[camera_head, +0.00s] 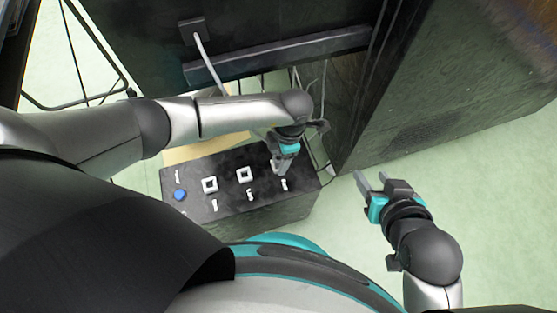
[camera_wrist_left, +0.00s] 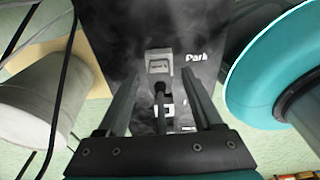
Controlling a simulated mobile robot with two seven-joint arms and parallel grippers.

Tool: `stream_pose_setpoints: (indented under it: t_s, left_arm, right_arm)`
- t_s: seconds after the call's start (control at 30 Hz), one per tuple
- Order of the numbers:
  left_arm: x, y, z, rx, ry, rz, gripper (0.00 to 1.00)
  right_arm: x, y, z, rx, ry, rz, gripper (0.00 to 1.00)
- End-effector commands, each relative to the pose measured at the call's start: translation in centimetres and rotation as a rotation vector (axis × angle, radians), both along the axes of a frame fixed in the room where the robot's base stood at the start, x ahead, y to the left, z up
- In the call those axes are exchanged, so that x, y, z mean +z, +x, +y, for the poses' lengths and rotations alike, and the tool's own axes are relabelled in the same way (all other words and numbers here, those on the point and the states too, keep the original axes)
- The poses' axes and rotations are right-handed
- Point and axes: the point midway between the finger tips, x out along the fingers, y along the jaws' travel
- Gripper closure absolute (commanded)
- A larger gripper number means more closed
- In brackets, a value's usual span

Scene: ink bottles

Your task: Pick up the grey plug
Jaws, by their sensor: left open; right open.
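A grey, blocky piece that looks like the grey plug (camera_wrist_left: 158,62) sits on the dark top of a box in the left wrist view, with a dark stem or cord running from it toward my gripper. My left gripper (camera_wrist_left: 160,85) is open, its two fingers on either side of this line with gaps to both. In the head view my left gripper (camera_head: 283,166) points down over the right end of the black box (camera_head: 228,165) and hides most of what is there. My right gripper (camera_head: 367,184) is open and empty, right of the box above the floor.
The box top carries white square outlines (camera_head: 245,175), white marks and a blue round knob (camera_head: 180,195). A dark cabinet (camera_head: 440,90) stands right behind. Loose cables (camera_head: 315,145) hang behind the box. A whitish cylinder (camera_wrist_left: 40,95) is at the wrist view's left. Pale floor (camera_head: 500,220) is free at right.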

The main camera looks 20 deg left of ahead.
Motion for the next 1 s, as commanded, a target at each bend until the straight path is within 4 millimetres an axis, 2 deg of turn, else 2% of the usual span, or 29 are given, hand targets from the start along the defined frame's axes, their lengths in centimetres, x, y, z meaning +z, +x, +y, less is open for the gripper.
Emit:
stream_pose_setpoints:
  t_s: [0.17,0.47,1.0]
  left_arm:
    - [-0.54,-0.03,0.03,0.0,-0.001,-0.001,0.32]
    - [-0.56,-0.04,0.05,0.0,-0.001,-0.001,0.34]
    - [-0.55,-0.05,0.07,0.0,0.0,0.0,0.94]
  right_arm:
    - [-0.05,0.33,0.67,0.008,0.024,-0.044,0.5]
    - [0.07,0.43,0.76,0.009,0.028,-0.053,0.5]
    - [0.05,0.41,0.77,0.009,0.028,-0.052,0.5]
